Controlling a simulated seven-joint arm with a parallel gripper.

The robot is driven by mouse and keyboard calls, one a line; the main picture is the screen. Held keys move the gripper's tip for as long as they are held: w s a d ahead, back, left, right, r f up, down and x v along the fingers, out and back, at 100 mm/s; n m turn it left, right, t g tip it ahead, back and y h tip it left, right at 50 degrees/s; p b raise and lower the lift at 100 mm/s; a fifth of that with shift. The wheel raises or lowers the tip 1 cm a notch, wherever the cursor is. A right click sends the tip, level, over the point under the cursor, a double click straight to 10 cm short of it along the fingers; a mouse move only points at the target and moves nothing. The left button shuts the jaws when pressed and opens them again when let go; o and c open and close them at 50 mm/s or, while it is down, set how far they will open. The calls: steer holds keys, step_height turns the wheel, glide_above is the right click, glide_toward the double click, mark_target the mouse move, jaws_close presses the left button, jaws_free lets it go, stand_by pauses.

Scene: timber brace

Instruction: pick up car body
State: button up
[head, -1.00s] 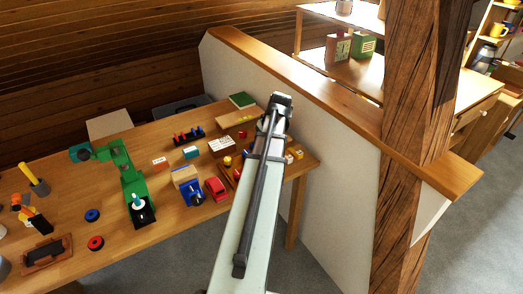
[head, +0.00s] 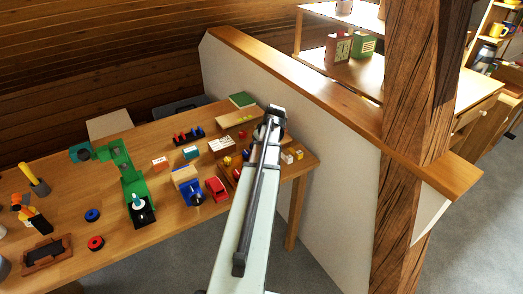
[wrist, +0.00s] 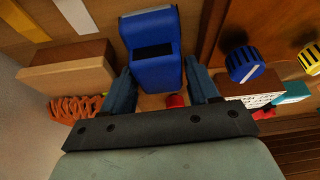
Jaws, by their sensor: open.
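In the wrist view a blue, block-like piece with a dark recess (wrist: 147,24) looks like the car body. It lies just beyond my gripper (wrist: 162,90), roughly in line with the gap between the fingers. My gripper is open, with its two dark blue fingers apart and nothing clearly held. Whether the fingers touch the blue piece I cannot tell. In the head view my arm's end (head: 271,118) is over the right end of the workbench, and the blue piece is not clearly visible there.
A small red part (wrist: 176,101) lies between the fingers. Blue-and-black wheels (wrist: 243,63), a wooden block (wrist: 68,76) and an orange coil (wrist: 74,108) lie nearby. On the workbench (head: 130,240) stand a red toy car (head: 217,188) and a green press (head: 127,170). A white partition (head: 330,170) borders the right.

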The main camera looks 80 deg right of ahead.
steer(key=c, duration=0.7)
steer(key=shift+r, duration=0.1)
